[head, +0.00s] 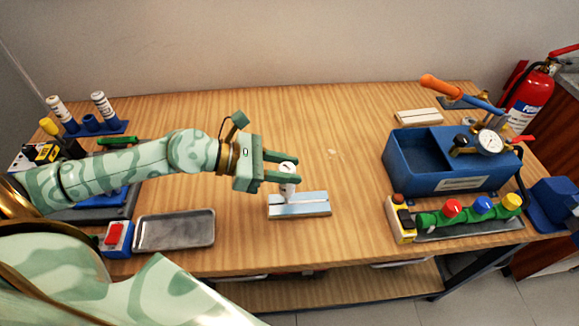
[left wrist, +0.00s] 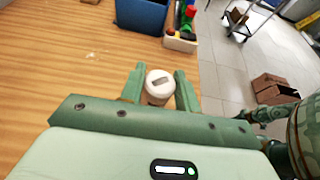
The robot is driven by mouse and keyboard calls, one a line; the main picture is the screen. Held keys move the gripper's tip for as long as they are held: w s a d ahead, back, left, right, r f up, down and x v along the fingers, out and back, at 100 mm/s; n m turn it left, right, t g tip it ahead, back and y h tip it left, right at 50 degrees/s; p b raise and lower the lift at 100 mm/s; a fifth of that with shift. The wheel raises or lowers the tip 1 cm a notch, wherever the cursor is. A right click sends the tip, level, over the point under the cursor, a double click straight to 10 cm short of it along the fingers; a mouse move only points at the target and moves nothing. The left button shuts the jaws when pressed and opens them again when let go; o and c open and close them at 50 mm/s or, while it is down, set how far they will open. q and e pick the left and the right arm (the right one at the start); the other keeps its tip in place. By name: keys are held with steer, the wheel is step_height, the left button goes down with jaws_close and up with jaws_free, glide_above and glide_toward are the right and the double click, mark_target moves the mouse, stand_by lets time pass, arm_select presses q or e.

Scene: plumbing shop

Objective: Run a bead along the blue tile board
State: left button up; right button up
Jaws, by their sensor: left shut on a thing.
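My left gripper (head: 290,168) is shut on a white sealant tube (head: 288,184), which stands roughly upright between the two fingers. The tube's round white end also shows between the fingers in the left wrist view (left wrist: 160,86). The tile board (head: 300,210), pale blue with a lighter strip, lies on the wooden bench right below the tube. The tube's lower end is over the board's back left part; I cannot tell whether it touches. My right gripper is in neither view.
A rack (head: 92,127) with two similar tubes stands at the back left. A grey tray (head: 174,230) and a red-button box (head: 116,238) lie left of the board. A blue tank with a gauge (head: 452,182) and a valve row (head: 468,229) stand right. Bench around the board is clear.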

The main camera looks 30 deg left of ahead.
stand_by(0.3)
arm_select(q)
steer(key=shift+s+a+b, duration=0.5)
steer(key=shift+s+a, duration=0.05)
steer(key=shift+a, duration=0.35)
steer(key=shift+s+a, duration=0.5)
steer(key=shift+a, duration=0.2)
